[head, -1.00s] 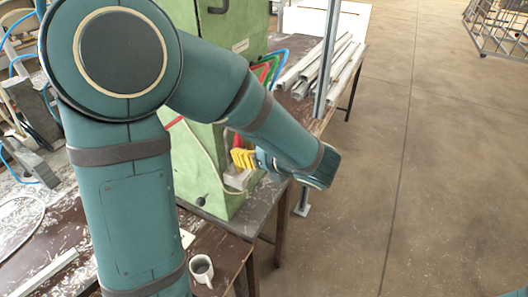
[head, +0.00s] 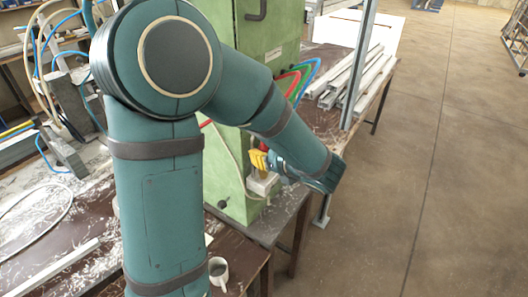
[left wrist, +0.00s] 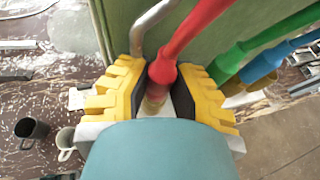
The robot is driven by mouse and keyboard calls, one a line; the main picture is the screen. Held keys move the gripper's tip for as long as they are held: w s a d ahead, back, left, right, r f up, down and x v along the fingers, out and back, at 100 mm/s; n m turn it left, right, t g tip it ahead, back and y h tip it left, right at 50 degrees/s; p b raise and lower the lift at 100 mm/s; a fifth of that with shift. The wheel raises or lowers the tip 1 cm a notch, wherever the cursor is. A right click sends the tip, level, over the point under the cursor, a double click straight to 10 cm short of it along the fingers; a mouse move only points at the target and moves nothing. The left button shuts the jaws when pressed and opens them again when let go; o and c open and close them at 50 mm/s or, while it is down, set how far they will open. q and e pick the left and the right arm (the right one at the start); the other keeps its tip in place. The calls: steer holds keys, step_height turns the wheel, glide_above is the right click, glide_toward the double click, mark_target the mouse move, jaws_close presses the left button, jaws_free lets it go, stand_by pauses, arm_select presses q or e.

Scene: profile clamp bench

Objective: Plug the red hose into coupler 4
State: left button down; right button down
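The red hose (left wrist: 195,28) comes down from the top in the left wrist view and ends in a red collar with a brass tip. My left gripper (left wrist: 162,92) has its yellow fingers on both sides of this end, dark pads against it. In the head view my left gripper (head: 258,160) is at the front of the green machine, over a pale block (head: 262,184). A green hose (left wrist: 228,65) and a blue hose (left wrist: 262,66) end in brass-coloured fittings to the right. Coupler numbers cannot be read, and whether the brass tip sits in a coupler is unclear. My right gripper is out of view.
The green machine (head: 232,150) stands on the bench beside my left arm. A white mug (head: 218,270) and a dark mug (left wrist: 30,130) are nearby. Pale profiles (head: 350,80) lie behind, near a grey post (head: 358,65). Open floor is at right.

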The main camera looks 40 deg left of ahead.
arm_select(q)
steer(key=shift+r+p, duration=1.95)
steer(key=shift+r, duration=0.15)
stand_by(1.0)
stand_by(0.5)
steer(key=d, duration=0.8)
steer(key=shift+w+p, duration=0.4)
steer(key=shift+w, duration=0.05)
stand_by(0.6)
steer(key=shift+w, duration=0.1)
steer(key=w+a+p, duration=0.1)
steer(key=w+a, duration=0.1)
steer(key=w, duration=1.6)
stand_by(2.1)
